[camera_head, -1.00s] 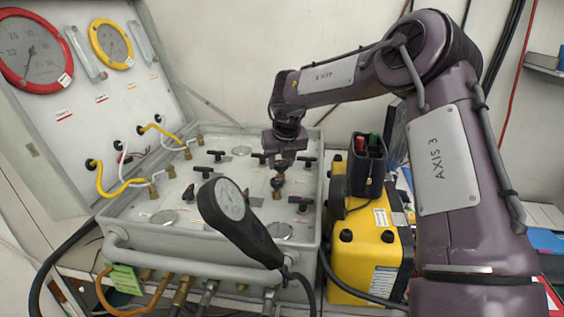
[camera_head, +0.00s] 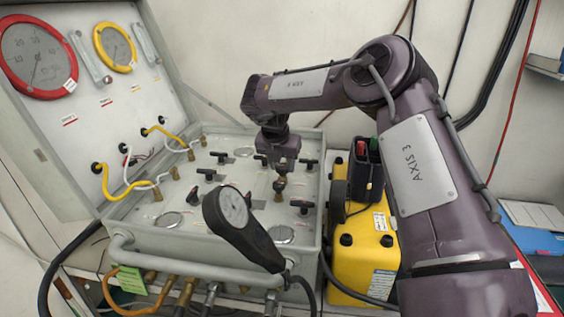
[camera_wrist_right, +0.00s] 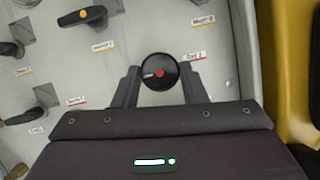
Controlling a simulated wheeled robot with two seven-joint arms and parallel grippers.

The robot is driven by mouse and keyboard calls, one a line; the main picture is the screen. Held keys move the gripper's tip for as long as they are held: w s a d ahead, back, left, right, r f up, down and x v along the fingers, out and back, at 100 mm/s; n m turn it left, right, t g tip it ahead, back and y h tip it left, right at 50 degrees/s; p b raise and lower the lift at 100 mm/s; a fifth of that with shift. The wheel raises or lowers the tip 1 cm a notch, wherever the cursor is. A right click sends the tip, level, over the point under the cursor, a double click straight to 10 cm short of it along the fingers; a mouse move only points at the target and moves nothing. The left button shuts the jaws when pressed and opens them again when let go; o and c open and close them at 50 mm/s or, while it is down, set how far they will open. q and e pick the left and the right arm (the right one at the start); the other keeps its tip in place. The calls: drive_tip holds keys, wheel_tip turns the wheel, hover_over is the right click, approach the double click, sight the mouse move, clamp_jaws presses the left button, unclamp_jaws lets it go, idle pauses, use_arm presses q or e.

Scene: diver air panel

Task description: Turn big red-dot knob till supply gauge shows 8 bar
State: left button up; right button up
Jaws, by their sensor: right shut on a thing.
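The round black knob with a red dot (camera_wrist_right: 160,72) sits between the two fingers of my right gripper (camera_wrist_right: 160,88) in the right wrist view. The gripper is shut on it. In the head view my right gripper (camera_head: 280,184) points down at the panel (camera_head: 225,218), and the knob is mostly hidden there. A large red-rimmed gauge (camera_head: 36,57) is on the raised lid at the left; its needle points down and slightly left. I cannot read its value or tell whether it is the supply gauge. My left gripper is not in view.
Several black lever valves, one with a yellow dot (camera_wrist_right: 82,16), surround the knob. A black handheld gauge (camera_head: 240,222) rises in front of the panel. A smaller yellow-rimmed gauge (camera_head: 115,46) is on the lid. A yellow case (camera_head: 360,260) stands close on the right.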

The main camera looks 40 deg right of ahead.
idle(0.3)
drive_tip(key=o, duration=1)
drive_tip(key=shift+c, duration=0.2)
drive_tip(key=shift+r, duration=0.1)
drive_tip(key=v, duration=0.7)
drive_tip(key=shift+a+r+b, duration=0.2)
drive_tip(key=shift+r+b, duration=0.1)
